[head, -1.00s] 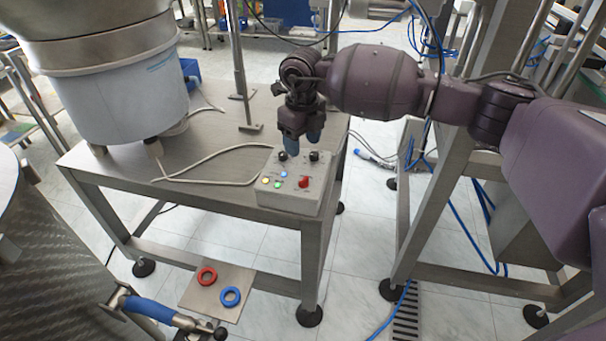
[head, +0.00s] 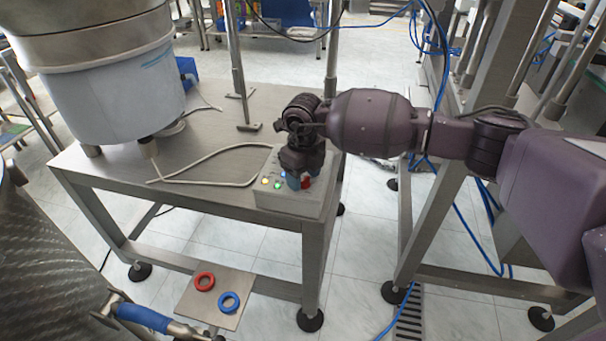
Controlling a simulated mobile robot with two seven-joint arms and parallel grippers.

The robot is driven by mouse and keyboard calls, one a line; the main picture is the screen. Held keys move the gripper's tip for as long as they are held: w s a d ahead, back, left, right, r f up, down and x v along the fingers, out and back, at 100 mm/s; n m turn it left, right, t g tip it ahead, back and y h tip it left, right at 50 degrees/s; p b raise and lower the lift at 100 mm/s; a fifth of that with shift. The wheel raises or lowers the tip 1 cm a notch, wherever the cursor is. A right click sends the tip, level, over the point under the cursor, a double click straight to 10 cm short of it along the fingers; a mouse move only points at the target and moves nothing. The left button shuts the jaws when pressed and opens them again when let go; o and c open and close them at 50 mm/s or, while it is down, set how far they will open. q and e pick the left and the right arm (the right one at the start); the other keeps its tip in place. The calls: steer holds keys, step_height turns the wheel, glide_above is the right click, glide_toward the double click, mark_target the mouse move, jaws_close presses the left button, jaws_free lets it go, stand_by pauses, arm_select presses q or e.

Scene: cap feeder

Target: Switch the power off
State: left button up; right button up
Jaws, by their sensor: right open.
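The grey control box (head: 290,204) sits on the front right corner of the steel table. On its top, a red switch (head: 306,182) shows at the right, and a yellow lit button (head: 265,181) and a green lit button (head: 278,186) show at the left. My right gripper (head: 298,181) points down over the box, open, with its blue fingertips at the red switch. I cannot tell whether they touch it. The gripper and wrist hide the black knobs at the back of the box. My left gripper is not in view.
The steel table (head: 205,185) carries a large bowl feeder (head: 120,95) at the left, with a grey cable running to the box. A small plate with a red ring (head: 204,281) and a blue ring (head: 229,302) is below the table's front. A steel frame stands at the right.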

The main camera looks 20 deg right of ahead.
steer(key=c, duration=0.9)
steer(key=shift+n, duration=0.3)
steer(key=n, duration=0.9)
steer(key=shift+s+a, duration=0.1)
steer(key=shift+s, duration=0.05)
steer(key=shift+n, duration=1.2)
